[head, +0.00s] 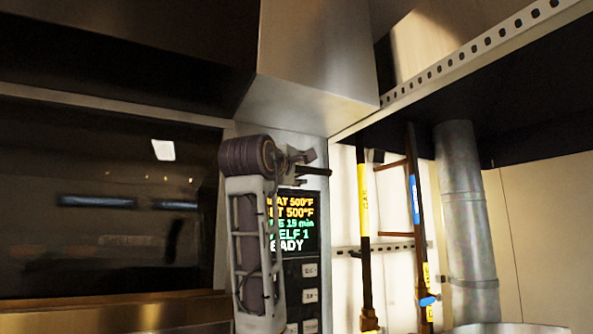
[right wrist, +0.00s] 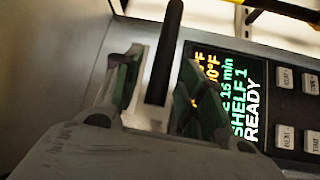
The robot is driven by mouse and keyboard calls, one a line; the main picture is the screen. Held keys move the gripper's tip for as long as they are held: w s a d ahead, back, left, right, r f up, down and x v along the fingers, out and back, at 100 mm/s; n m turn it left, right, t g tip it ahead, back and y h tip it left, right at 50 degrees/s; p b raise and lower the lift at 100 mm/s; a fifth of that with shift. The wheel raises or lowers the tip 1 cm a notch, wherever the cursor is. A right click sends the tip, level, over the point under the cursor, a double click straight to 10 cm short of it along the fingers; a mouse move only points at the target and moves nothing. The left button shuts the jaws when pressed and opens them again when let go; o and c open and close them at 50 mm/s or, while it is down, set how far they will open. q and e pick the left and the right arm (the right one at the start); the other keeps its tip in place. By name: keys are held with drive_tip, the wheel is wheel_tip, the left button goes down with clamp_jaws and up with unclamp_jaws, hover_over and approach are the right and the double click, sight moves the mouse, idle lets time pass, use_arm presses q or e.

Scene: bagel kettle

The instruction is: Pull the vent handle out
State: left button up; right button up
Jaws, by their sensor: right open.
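The vent handle is a dark rod (head: 316,171) that sticks out beside the oven's display in the head view. In the right wrist view the rod (right wrist: 166,45) runs from the top edge down between the fingers. My right gripper (head: 303,158) is at the rod in the head view. In the right wrist view my right gripper (right wrist: 157,82) is open, with one finger on each side of the rod. Whether the fingers touch it I cannot tell. My left gripper is not in view.
A lit display (head: 291,222) with buttons (head: 310,270) below it is close behind my right arm. A dark oven window (head: 100,200) is at left. A steel hood (head: 315,70) hangs above. Yellow-marked pipes (head: 364,200) and a grey duct (head: 462,200) stand at right.

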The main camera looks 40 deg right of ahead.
drive_tip(key=v, duration=1.1)
drive_tip(key=shift+s+a, duration=0.2)
drive_tip(key=shift+a, duration=0.05)
drive_tip(key=shift+f, duration=0.1)
